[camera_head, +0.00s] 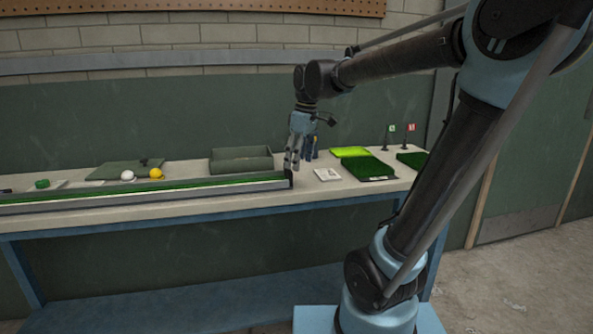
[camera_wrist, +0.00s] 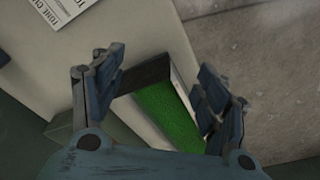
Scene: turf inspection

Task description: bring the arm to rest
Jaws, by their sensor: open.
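My arm reaches from the right over the bench. My gripper (camera_head: 290,167) points down by the right end of the long green turf channel (camera_head: 150,195). In the wrist view my gripper (camera_wrist: 163,72) is open, its two fingers spread apart. The channel's green strip (camera_wrist: 168,117) and its dark end piece (camera_wrist: 143,76) show in the gap between the fingers. I see nothing held. I cannot tell whether a finger touches the channel.
The bench (camera_head: 240,205) holds a white ball (camera_head: 127,176), a yellow ball (camera_head: 157,173), a grey-green box (camera_head: 241,160), a white card (camera_head: 327,174), a bright green tray (camera_head: 350,152), turf samples (camera_head: 367,168) and small flags (camera_head: 411,128). Bare floor (camera_wrist: 270,70) lies past the bench edge.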

